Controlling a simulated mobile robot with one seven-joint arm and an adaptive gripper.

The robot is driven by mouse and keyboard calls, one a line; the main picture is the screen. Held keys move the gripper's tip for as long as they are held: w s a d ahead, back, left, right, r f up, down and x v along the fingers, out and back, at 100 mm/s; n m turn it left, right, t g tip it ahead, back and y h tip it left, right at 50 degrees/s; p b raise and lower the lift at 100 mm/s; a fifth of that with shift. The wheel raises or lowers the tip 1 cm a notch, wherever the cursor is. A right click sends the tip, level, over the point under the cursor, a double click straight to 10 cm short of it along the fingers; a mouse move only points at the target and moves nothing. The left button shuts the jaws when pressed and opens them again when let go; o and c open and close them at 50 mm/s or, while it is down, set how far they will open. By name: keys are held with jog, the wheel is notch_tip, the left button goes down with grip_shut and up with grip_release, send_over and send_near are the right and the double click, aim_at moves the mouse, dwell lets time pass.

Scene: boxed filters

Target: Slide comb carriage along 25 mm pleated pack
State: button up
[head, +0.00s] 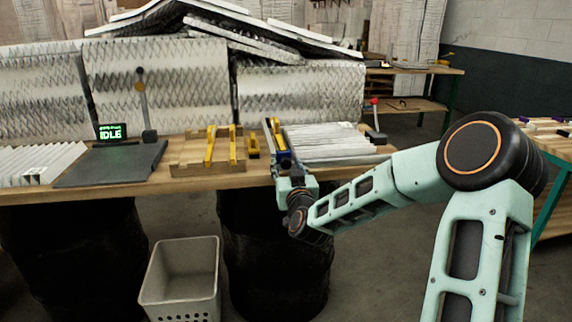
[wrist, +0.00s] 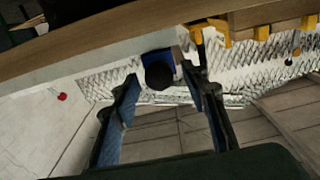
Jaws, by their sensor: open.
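The comb carriage (head: 283,153) appears as a blue block with a yellow upright at the left end of a white pleated pack (head: 325,141) lying flat on the bench. In the wrist view the carriage shows as a blue block (wrist: 178,57) with a round black knob (wrist: 158,74). My gripper (head: 283,168) is at the bench's front edge, close to the carriage. In the wrist view my gripper (wrist: 160,78) is open, its two fingers on either side of the knob. I cannot tell whether either finger touches it. The pack's left end is partly hidden.
A wooden rack (head: 185,170) with yellow combs stands left of the carriage, with a small yellow block (head: 253,146) between. A dark plate (head: 110,165) and a green IDLE display (head: 111,131) are farther left. A red-topped stand (head: 375,121) is right. A bin (head: 180,280) stands below.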

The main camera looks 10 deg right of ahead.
jog(key=shift+w, duration=0.85)
grip_shut()
